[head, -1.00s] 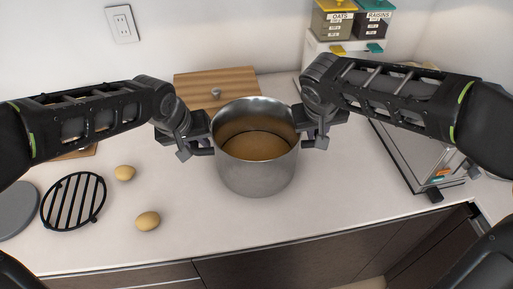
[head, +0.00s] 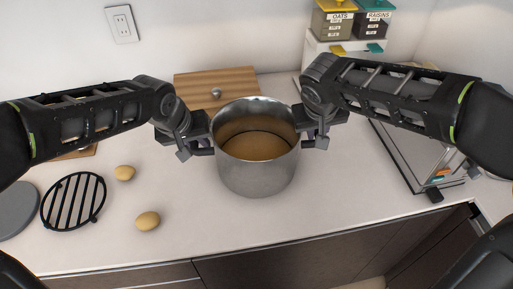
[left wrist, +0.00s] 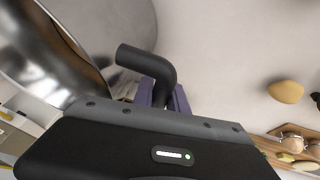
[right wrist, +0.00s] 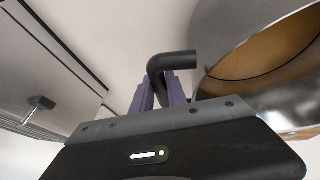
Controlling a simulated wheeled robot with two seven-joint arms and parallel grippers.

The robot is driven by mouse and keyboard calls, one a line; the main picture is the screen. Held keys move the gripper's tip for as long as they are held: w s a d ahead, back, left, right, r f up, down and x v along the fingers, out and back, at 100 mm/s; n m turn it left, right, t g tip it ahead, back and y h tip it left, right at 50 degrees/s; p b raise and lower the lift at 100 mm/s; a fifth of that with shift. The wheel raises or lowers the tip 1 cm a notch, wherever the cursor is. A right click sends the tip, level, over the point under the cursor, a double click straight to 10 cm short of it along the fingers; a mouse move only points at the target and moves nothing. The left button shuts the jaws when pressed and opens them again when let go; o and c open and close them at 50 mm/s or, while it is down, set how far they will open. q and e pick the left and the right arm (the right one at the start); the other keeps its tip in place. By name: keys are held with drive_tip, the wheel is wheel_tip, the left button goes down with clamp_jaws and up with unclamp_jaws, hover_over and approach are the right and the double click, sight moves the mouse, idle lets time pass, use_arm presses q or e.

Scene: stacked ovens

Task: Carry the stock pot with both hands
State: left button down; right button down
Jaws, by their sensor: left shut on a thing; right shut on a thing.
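The steel stock pot (head: 257,172) is upright at the middle of the head view, over the white counter, with a brown interior. Whether its base touches the counter is hard to tell. My left gripper (head: 205,148) is at the pot's left side, shut on a black handle (left wrist: 148,62), which shows between its purple fingers in the left wrist view. My right gripper (head: 311,141) is at the pot's right side, shut on the other black handle (right wrist: 172,62). The pot wall also shows in both wrist views (left wrist: 105,25) (right wrist: 215,40).
Two potato-like items (head: 148,221) and a black round rack (head: 73,201) lie on the counter at left. A wooden board (head: 190,90) is behind the pot. A glass-and-metal appliance (head: 398,155) stands at right. The counter in front of the pot is clear.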

use_arm(q)
drive_tip(key=shift+w+r, duration=0.15)
drive_tip(key=shift+r, duration=0.15)
use_arm(e)
drive_tip(key=shift+w+r, duration=0.15)
drive_tip(key=shift+r, duration=0.15)
